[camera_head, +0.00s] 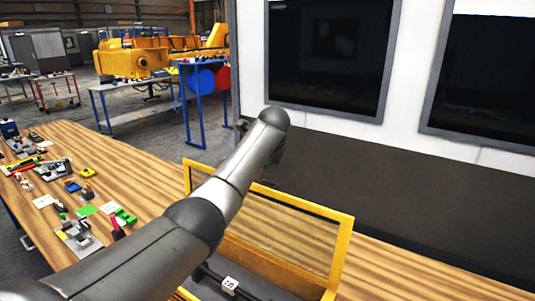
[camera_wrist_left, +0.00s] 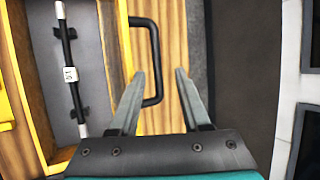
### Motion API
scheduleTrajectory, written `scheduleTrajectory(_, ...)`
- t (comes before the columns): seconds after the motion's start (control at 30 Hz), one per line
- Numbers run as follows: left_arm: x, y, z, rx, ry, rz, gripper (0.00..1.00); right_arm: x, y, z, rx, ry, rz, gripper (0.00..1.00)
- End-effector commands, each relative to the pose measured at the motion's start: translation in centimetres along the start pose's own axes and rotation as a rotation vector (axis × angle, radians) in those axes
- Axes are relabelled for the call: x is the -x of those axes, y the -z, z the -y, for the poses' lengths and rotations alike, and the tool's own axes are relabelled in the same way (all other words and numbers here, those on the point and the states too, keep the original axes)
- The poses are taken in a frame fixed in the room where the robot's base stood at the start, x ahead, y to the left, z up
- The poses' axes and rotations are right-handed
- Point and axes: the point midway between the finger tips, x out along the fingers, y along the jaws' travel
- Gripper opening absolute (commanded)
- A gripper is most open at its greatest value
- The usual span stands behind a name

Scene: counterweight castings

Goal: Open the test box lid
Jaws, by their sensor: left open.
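The yellow test box stands on the wooden table, and its dark inside (camera_head: 248,283) shows at the bottom of the head view. Its yellow-framed clear lid (camera_head: 345,240) stands raised at the far side, with wood showing through the panel. In the left wrist view, the box's grey inside (camera_wrist_left: 95,75) is at the left. A black lid handle (camera_wrist_left: 155,60) lies between the spread fingers in the picture; I cannot tell if they touch it. My left gripper (camera_wrist_left: 158,85) is open. In the head view my own arm mostly hides it. My right gripper is out of view.
A black rod (camera_wrist_left: 71,62) with a white label lies inside the box. Several small parts, including a green block (camera_head: 123,216), are spread on the table (camera_head: 130,165) at left. A dark wall panel (camera_head: 400,200) runs close behind the box.

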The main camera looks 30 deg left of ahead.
Motion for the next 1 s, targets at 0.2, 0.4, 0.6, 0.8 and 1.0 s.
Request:
scheduleTrajectory(0.2, 3.0, 0.1, 0.0, -0.002, 0.004, 0.0, 0.47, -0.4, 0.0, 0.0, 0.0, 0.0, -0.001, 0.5)
scheduleTrajectory(0.4, 5.9, 0.0, 0.0, -0.001, 0.004, 0.001, 0.47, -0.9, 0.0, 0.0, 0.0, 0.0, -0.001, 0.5)
scheduleTrajectory(0.6, 7.7, 0.0, 0.0, 0.0, 0.001, 0.0, 0.47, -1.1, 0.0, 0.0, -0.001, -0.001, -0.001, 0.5)
scheduleTrajectory(0.8, 8.1, 0.0, 0.0, 0.0, 0.001, 0.0, 0.47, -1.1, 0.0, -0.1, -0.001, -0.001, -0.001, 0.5)
scheduleTrajectory(1.0, 8.1, 0.0, 0.0, 0.0, 0.001, 0.0, 0.47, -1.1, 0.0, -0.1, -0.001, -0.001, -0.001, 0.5)
